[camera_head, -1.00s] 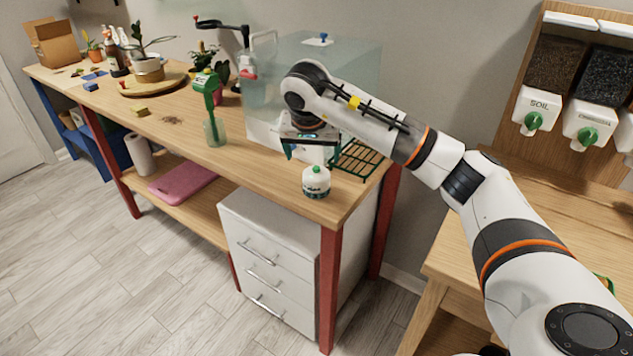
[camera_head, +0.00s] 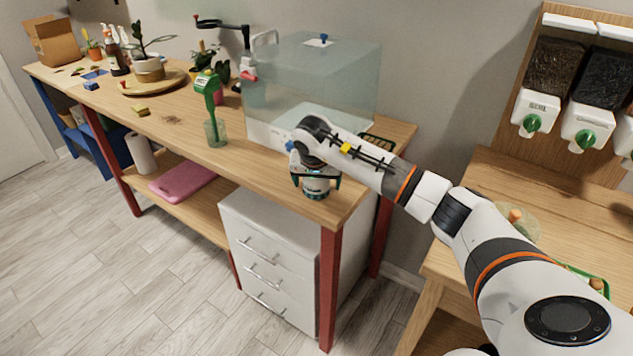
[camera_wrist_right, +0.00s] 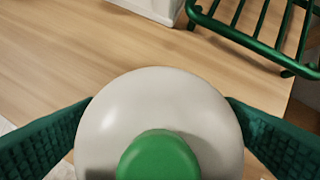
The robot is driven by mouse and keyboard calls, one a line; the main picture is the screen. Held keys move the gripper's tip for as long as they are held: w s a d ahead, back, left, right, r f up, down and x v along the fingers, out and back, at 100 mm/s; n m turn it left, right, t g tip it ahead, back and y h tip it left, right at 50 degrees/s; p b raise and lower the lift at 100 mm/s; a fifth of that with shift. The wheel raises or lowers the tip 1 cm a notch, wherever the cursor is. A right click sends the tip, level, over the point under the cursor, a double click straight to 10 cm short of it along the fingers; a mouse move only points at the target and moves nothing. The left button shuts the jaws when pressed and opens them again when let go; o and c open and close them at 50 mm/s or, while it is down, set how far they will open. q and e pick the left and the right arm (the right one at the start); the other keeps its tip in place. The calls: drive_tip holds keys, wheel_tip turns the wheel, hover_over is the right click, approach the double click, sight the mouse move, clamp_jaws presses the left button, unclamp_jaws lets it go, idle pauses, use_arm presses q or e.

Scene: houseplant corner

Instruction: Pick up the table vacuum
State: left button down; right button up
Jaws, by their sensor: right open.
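The table vacuum (camera_head: 316,190) is a small white round body with a green button on top. It stands upright on the wooden bench (camera_head: 255,172) near its front right corner. My right gripper (camera_head: 316,178) is over it from above, open. In the right wrist view the vacuum (camera_wrist_right: 158,105) sits between the two green fingers of the gripper (camera_wrist_right: 160,112), one on each side; I cannot tell whether they touch it. The gripper hides part of the vacuum in the head view. My left gripper is not in view.
A clear box with a white base (camera_head: 310,75) stands just behind my right gripper. A green rack (camera_wrist_right: 255,35) lies near the vacuum. A green tool in a cup (camera_head: 215,132) stands to the left. The bench between cup and vacuum is clear.

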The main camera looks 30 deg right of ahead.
drive_tip(key=shift+c, duration=0.2)
drive_tip(key=c, duration=1.2)
drive_tip(key=shift+o, duration=0.2)
wheel_tip(320, 180, up, 10)
drive_tip(key=shift+r+b, duration=0.1)
drive_tip(key=shift+b, duration=0.3)
